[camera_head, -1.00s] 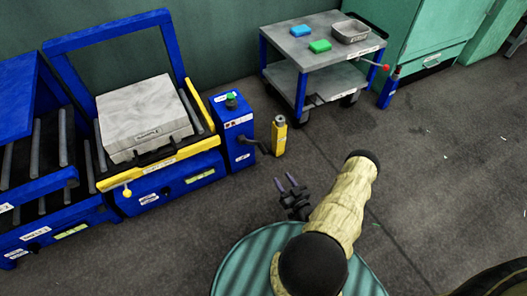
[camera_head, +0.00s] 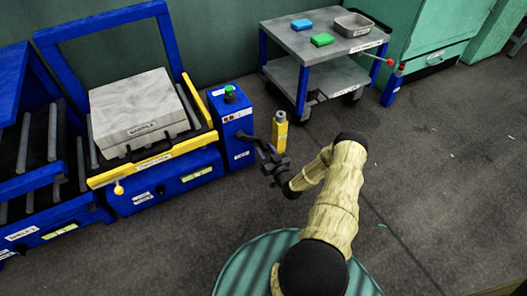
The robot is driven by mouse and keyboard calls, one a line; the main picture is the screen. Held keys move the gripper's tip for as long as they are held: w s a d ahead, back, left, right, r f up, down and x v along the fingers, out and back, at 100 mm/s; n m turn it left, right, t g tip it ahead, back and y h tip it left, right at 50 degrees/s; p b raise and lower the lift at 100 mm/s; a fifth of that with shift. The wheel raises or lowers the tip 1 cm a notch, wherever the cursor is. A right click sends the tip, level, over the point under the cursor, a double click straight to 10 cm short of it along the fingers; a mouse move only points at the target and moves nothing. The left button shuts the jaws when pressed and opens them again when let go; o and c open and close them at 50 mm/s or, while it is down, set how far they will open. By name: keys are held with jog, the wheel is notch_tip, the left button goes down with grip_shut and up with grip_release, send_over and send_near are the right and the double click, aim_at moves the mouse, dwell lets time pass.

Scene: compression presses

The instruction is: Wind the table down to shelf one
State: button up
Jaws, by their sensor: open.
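The lift table with blue frame and yellow front edge (camera_head: 155,163) stands at the left and bears a grey slab-like block (camera_head: 136,103). A black handle shows at the block's front. A blue post (camera_head: 233,127) with a green button on top stands at the table's right, with a dark crank handle (camera_head: 248,138) on its right side.
A yellow post (camera_head: 279,131) stands close behind my gripper. A blue roller rack (camera_head: 30,170) adjoins the table on the left. A grey cart (camera_head: 325,43) with blue and green blocks and a metal tray stands at the back. The floor (camera_head: 440,170) at the right is clear.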

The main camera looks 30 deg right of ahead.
jog(key=shift+w, duration=1.05)
grip_shut()
jog(key=shift+d, duration=0.15)
jog(key=shift+r, duration=0.15)
jog(key=shift+n, duration=0.3)
